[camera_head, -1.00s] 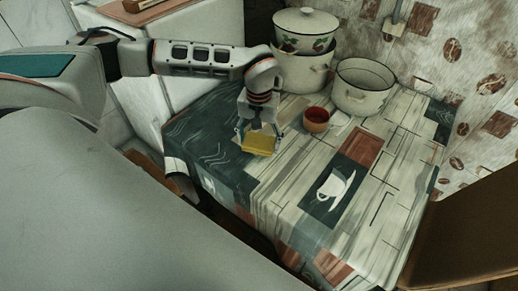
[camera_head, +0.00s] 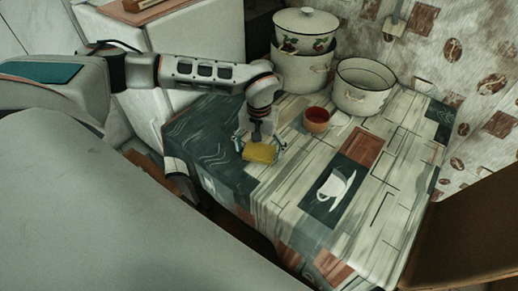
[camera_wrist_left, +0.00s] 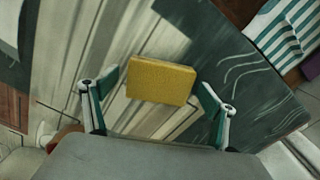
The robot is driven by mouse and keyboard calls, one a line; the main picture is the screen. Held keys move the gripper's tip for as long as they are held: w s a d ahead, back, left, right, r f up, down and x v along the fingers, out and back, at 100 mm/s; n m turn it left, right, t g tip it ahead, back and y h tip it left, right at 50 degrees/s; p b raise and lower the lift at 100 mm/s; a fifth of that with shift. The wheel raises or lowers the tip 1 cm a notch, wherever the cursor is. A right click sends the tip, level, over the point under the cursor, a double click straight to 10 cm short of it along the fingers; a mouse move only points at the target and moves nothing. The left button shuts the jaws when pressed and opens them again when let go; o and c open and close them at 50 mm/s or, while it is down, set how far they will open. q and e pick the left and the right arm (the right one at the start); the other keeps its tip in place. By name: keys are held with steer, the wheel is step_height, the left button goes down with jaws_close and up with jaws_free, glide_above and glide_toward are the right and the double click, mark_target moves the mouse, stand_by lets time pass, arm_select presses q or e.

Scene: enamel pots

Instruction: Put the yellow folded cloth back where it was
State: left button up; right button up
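The yellow folded cloth (camera_head: 260,153) is a small flat block at the left part of the patterned tablecloth (camera_head: 300,175). It also shows in the left wrist view (camera_wrist_left: 161,80). My left gripper (camera_head: 260,146) is over it, pointing down. In the wrist view the fingers of the left gripper (camera_wrist_left: 158,86) stand wide apart, one on each side of the yellow cloth, with a gap at both sides. The cloth seems to lie on the table, though its underside is hidden. My right gripper is not in view.
A red cup (camera_head: 317,120) stands right of the gripper. An open enamel pot (camera_head: 362,98) and stacked pots with a lid (camera_head: 304,65) stand at the back. A striped cloth (camera_wrist_left: 287,35) shows in the wrist view. The table's front right is clear.

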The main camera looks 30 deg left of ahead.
mark_target(259, 152)
arm_select(q)
step_height(259, 152, up, 12)
steer(key=shift+r+p, duration=0.2)
steer(key=shift+p, duration=0.2)
stand_by(0.3)
stand_by(0.4)
